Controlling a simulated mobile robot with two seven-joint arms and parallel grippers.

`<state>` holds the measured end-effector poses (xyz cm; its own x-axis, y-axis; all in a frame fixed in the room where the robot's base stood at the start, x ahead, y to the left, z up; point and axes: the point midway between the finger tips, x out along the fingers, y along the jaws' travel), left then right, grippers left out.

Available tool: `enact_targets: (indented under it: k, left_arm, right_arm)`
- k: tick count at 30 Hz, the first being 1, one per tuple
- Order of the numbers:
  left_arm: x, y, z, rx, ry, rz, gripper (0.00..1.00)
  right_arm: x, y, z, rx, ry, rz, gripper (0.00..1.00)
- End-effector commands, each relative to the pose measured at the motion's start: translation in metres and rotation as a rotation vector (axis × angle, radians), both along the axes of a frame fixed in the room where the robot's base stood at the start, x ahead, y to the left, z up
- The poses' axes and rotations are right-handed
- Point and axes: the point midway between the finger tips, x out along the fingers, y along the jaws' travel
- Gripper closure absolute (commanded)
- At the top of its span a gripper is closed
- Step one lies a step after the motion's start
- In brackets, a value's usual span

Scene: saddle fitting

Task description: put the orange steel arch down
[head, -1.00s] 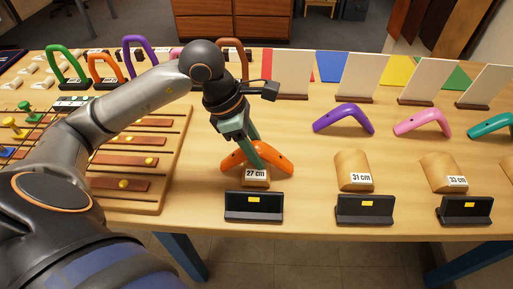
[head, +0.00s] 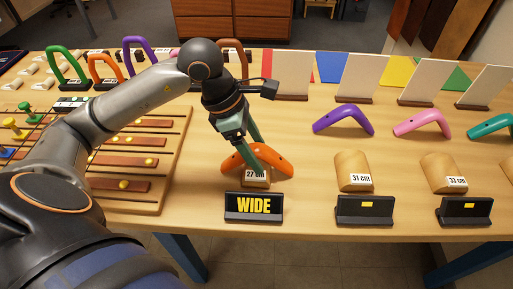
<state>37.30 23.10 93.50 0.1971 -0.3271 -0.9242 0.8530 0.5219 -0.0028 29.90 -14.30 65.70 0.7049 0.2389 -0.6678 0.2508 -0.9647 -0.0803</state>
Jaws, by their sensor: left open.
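The orange steel arch (head: 281,164) sits over the wooden block labelled 27 cm (head: 256,183), its two legs sloping down to either side. My left gripper (head: 256,160) is open, with its green fingers down at the crown of the arch. The fingers hide part of the crown, and I cannot tell whether they touch it. The black display (head: 254,207) in front of this block reads WIDE in yellow. My right gripper is not in view.
Wooden blocks labelled 31 cm (head: 354,171) and 33 cm (head: 443,172) stand to the right, with small displays in front. Purple (head: 343,118), pink (head: 421,122) and teal arches lie behind them. A slatted wooden rack (head: 140,150) is at the left.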

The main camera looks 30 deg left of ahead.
Motion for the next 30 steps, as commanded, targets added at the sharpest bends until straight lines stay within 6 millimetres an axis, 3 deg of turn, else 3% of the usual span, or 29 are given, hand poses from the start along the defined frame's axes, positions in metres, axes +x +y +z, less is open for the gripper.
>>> enact_targets:
  k: [9, 15, 21, 30]
  left_arm:
    - [-0.012, 0.024, 0.066, 0.004, -0.007, 0.003, 0.25]
    - [-0.019, 0.034, 0.096, 0.003, -0.006, 0.003, 0.25]
    - [-0.023, 0.038, 0.107, 0.002, -0.003, 0.002, 0.25]
    - [-0.023, 0.038, 0.107, 0.001, -0.002, 0.001, 0.25]
  right_arm:
    - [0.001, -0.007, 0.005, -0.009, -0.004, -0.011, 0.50]
    - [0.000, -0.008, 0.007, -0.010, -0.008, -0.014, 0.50]
    - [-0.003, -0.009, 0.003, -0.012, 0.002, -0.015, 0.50]
    - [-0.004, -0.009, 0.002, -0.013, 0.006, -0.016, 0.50]
